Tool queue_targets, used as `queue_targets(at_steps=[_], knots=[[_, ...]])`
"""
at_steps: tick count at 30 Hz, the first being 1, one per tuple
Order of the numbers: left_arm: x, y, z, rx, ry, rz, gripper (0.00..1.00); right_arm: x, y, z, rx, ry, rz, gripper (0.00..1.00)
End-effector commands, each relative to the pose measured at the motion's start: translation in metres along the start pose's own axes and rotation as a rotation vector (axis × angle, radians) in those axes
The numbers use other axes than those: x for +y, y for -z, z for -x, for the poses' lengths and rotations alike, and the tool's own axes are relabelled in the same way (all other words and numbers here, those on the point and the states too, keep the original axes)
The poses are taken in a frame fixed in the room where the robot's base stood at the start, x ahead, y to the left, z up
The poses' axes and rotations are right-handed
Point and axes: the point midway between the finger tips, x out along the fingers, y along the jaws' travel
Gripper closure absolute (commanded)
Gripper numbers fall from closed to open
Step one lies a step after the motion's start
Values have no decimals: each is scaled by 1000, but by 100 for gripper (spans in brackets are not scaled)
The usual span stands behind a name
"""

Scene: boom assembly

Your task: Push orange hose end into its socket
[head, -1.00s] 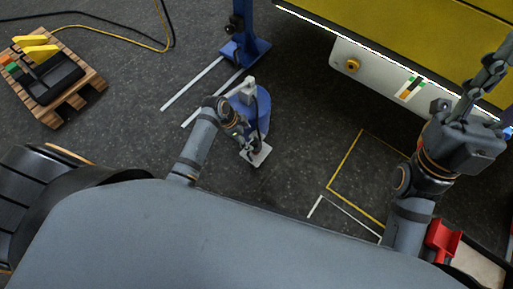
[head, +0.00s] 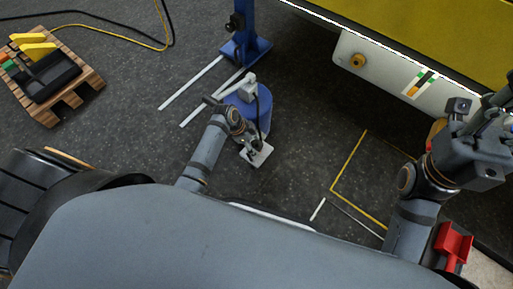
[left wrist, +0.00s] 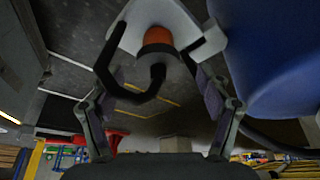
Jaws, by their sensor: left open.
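My left gripper (head: 254,153) is low beside a blue drum (head: 247,110); the drum also fills the right of the left wrist view (left wrist: 275,50). In that view its two fingers (left wrist: 160,95) are spread wide. Between and beyond them are an orange cylindrical piece (left wrist: 157,36), perhaps the hose end, and a dark curved part (left wrist: 128,92). The orange piece stands against a white plate (left wrist: 185,18); a gap to the fingers seems to show. My right gripper (head: 490,115) is at the right; its fingers are dark and unclear. I cannot identify the socket for certain.
A yellow machine (head: 430,35) with a pale side panel (head: 390,72) and a round orange-yellow fitting (head: 357,61) stands at upper right. A blue post (head: 246,35) is behind the drum. A wooden pallet (head: 88,90) lies left. A red holder (head: 453,243) is lower right.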

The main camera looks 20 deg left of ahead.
Motion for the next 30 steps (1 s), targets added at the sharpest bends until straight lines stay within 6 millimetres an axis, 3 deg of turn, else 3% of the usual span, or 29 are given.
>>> queue_targets(at_steps=[1, 3, 6, 17, 27, 30], knots=[[1, -5, -16, 0, -1, 1, 23, -2, -1, 15, 0, -1, 4, 60], [3, -8, -29, 0, -1, 1, 23, -3, -3, 26, -1, -1, 11, 60], [2, -6, -40, 1, -1, 1, 23, -4, -4, 33, -2, 0, 18, 60], [2, -4, -39, 0, 0, 0, 23, -5, -4, 30, -3, 2, 21, 60], [2, -4, -39, -1, -1, 0, 69, -4, -4, 30, -2, 1, 21, 60], [2, -4, -39, 0, 0, 0, 79, -4, -4, 30, -2, 1, 21, 60]])
